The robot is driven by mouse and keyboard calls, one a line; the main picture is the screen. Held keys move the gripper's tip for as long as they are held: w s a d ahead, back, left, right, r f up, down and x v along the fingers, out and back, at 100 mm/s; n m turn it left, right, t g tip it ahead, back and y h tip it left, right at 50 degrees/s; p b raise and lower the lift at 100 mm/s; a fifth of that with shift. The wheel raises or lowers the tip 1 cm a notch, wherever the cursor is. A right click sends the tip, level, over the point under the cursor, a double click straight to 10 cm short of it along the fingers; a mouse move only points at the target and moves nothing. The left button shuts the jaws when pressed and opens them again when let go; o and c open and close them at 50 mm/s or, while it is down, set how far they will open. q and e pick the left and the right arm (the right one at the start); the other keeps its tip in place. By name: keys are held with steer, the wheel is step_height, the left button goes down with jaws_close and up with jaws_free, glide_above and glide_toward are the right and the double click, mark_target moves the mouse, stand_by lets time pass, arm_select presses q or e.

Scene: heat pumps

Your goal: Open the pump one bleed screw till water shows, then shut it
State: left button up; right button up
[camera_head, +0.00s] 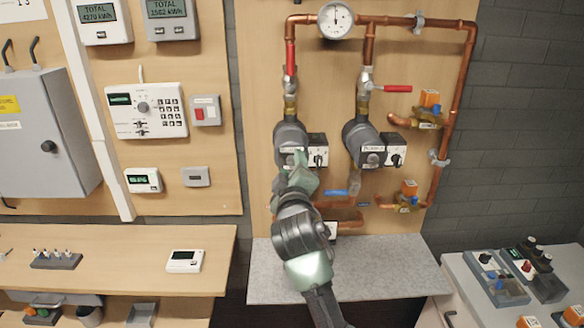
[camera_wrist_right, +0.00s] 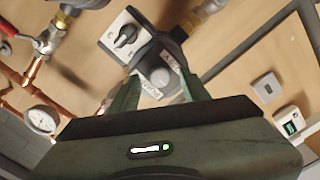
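Pump one (camera_head: 288,137) is the left of two dark grey pumps on the wooden panel, with a white box and black knob (camera_head: 319,158) at its right side. Its round grey bleed screw (camera_wrist_right: 160,77) shows in the middle of the pump face in the right wrist view. My right gripper (camera_head: 300,165) is in front of this pump and hides part of its face in the head view. In the wrist view its two green fingers (camera_wrist_right: 160,82) are apart, one on each side of the screw; contact is not clear. My left gripper is out of view.
Pump two (camera_head: 361,137) sits close on the right. Copper pipes (camera_head: 465,60), a red-handled valve (camera_head: 396,88), a blue handle (camera_head: 335,192) and a gauge (camera_head: 336,19) surround the pumps. A grey shelf (camera_head: 390,268) juts out below.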

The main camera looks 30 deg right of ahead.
steer(key=shift+s+a, duration=0.2)
steer(key=shift+s, duration=0.1)
steer(key=b+v, duration=0.2)
steer(key=v, duration=0.5)
steer(key=shift+b, duration=0.35)
